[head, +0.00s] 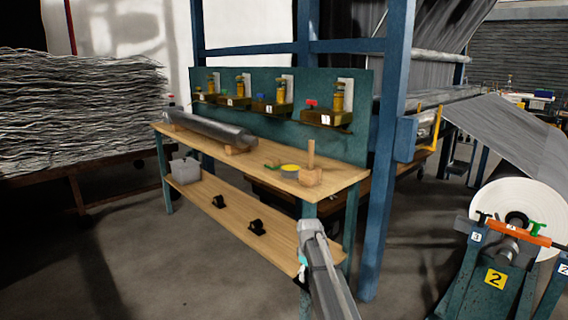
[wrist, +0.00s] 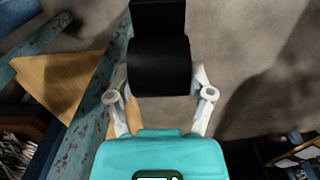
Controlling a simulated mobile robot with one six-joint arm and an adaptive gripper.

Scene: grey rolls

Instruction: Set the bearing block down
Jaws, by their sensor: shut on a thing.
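In the wrist view, a black bearing block (wrist: 158,66) sits between the fingers of my gripper (wrist: 160,82). It has a rounded body and a squarer part above it in the picture. The fingers are shut on its two sides, and grey floor shows behind it. In the head view my arm reaches up to the near right end of the workbench (head: 338,183), in front of its leg. The held block cannot be made out there. Two other black blocks stand apart on the bench's lower shelf (head: 235,213), one further left (head: 218,201) and one nearer (head: 257,228).
A grey roll (head: 212,130), a yellow round item (head: 290,169) and a wooden peg piece (head: 311,165) are on the bench top. A grey bin (head: 185,170) is on the shelf's left end. A blue post (head: 388,160) rises behind the bench. A stand with a white roll (head: 520,205) is right.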

